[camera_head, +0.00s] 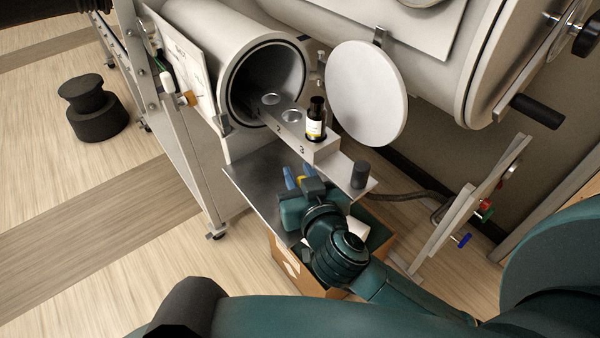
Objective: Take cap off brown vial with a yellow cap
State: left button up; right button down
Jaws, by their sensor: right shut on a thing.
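A dark brown vial (315,123) with a white and yellow label stands upright in the numbered rack block (322,152), at the end nearest me. Its top looks dark, and no yellow cap shows on it. My right gripper (300,178) is below and slightly left of the vial, apart from it, over the metal shelf (252,180). Its blue fingers are shut on a small yellow thing (302,179) that looks like the yellow cap. My gripper hides whatever may be below the yellow. My left gripper is not in view.
The rack extends from the open round port (268,72), and its visible holes by the port look empty. A round white door (366,93) hangs open at right. A dark cylinder (360,174) stands on the shelf's right end. A cardboard box (287,268) is below.

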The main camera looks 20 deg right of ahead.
jog(key=shift+f, duration=0.45)
jog(key=c, duration=1.2)
grip_release()
jog(key=shift+f, duration=0.1)
jog(key=shift+o, duration=0.2)
